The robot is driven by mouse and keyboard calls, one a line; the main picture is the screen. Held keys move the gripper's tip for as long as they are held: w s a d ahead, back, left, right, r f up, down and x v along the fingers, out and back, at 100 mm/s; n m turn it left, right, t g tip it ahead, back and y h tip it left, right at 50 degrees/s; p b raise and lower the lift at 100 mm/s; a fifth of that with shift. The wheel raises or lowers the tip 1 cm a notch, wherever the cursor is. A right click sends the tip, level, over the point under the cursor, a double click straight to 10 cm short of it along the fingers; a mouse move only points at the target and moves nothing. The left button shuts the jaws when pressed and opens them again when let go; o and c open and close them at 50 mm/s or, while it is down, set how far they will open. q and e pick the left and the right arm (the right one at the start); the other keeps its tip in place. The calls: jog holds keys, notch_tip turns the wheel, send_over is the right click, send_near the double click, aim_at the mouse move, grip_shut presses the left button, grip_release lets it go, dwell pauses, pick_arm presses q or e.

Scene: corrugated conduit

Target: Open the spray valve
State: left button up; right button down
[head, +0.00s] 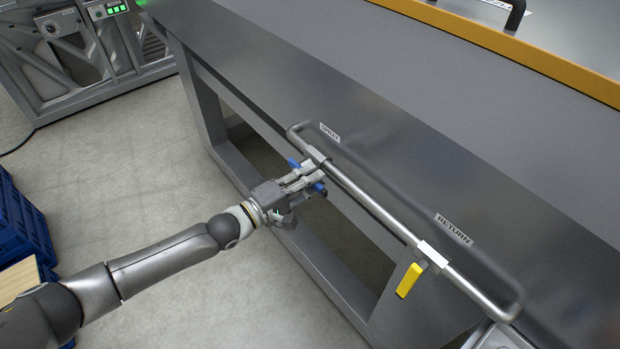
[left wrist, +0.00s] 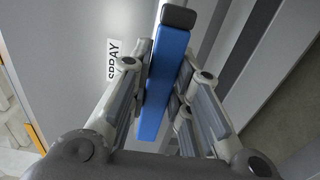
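The spray valve's blue handle (left wrist: 165,75) runs between the two fingers of my left gripper (left wrist: 167,70) in the left wrist view, with a dark cap at its far end. The fingers lie close along both sides of the handle and look shut on it. In the head view my left gripper (head: 308,177) is at the pipe's upper end, below the SPRAY label (head: 329,132). Blue parts of the handle (head: 319,188) show beside the fingers; the rest is hidden behind them. My right gripper is in neither view.
The steel pipe (head: 375,205) runs along the grey machine front (head: 400,150). A yellow handle (head: 408,280) hangs from it below the RETURN label (head: 453,229). Blue crates (head: 20,225) stand at far left. The floor (head: 130,170) between is clear.

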pick_arm(q)
jog(key=o, duration=0.4)
jog(key=shift+o, duration=0.2)
jog(key=shift+a, duration=0.1)
jog(key=v, duration=1.2)
